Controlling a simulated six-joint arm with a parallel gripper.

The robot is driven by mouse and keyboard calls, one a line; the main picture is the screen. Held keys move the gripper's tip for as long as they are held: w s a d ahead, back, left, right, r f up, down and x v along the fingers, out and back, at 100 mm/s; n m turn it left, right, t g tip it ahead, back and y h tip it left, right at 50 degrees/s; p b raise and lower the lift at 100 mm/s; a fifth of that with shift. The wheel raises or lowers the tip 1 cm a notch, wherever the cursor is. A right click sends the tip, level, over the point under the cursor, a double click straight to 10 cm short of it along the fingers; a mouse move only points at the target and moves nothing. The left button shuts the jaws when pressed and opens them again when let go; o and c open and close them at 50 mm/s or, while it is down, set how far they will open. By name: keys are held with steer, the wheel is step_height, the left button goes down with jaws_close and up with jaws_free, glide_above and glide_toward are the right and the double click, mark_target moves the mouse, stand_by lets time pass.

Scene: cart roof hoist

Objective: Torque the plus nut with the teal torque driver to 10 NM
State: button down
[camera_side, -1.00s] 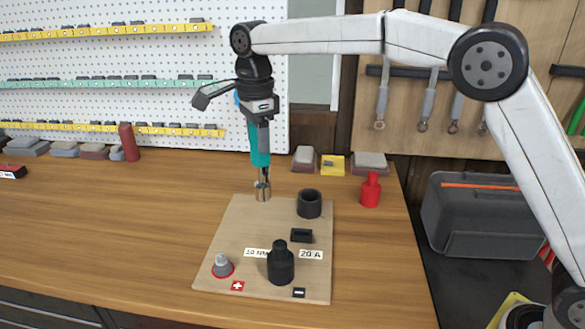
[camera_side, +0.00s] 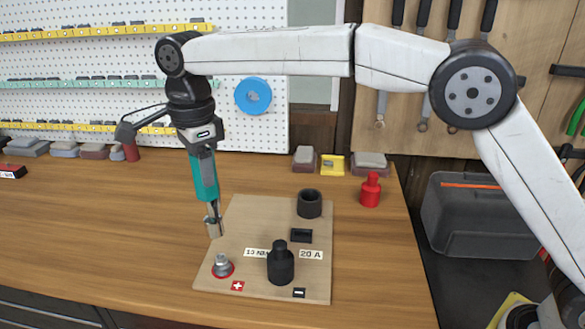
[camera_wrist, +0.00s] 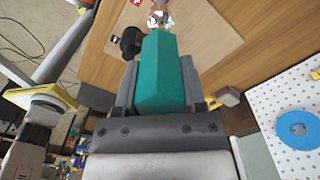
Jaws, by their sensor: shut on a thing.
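My gripper (camera_side: 201,147) is shut on the teal torque driver (camera_side: 206,178), which hangs slightly tilted with its metal socket end (camera_side: 213,222) down. The socket is above and a little left of the plus nut (camera_side: 222,262), apart from it in the side view. The plus nut is grey, on a red ring, by the red plus tag (camera_side: 238,286) at the board's front left. In the wrist view the teal driver (camera_wrist: 163,80) fills the middle between the jaws, and its tip reaches near the plus nut, partly hidden.
The wooden board (camera_side: 240,222) also carries a black capped post (camera_side: 280,264), a black holder ring (camera_side: 310,203), a small black block (camera_side: 301,236) and labels reading 10 NM and 20 A. A red cap (camera_side: 371,189) stands right of the board.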

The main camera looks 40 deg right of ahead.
mark_target(209, 189)
steer(key=shift+f, duration=2.3)
steer(key=n, duration=0.5)
steer(key=shift+s, duration=0.1)
steer(key=n, duration=0.5)
steer(key=shift+d+n, duration=0.1)
steer(key=shift+n, duration=0.2)
steer(key=n, duration=0.4)
steer(key=shift+s+d+n, duration=0.1)
steer(key=shift+n, duration=0.2)
steer(key=n, duration=0.5)
steer(key=shift+d, duration=0.1)
